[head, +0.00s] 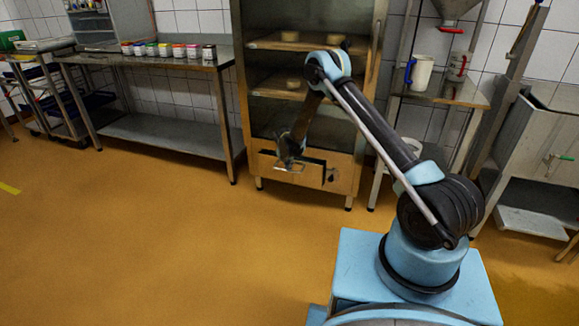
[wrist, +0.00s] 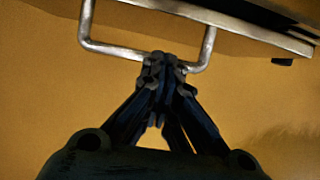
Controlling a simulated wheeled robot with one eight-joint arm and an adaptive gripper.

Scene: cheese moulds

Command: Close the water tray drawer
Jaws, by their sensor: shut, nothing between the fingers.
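The water tray drawer (head: 343,163) is the low metal front under the shelves of a tall steel cabinet in the head view. In the wrist view, its metal edge (wrist: 225,22) runs across the top right, and a U-shaped bar handle (wrist: 107,48) sticks out from it. My gripper (wrist: 165,62) is shut and empty, with its fingertips at the middle of the handle bar. The fingers hide that part of the bar, and I cannot tell whether they touch it. In the head view my gripper (head: 288,163) is in front of the drawer's left part. How far the drawer stands out is unclear.
The cabinet (head: 244,100) holds pale round pieces on wooden shelves. A steel table (head: 150,58) with several small coloured jars stands to its left. A steel stand (head: 440,90) with a white jug (head: 420,72) is to its right. The orange floor (head: 150,240) is clear at left.

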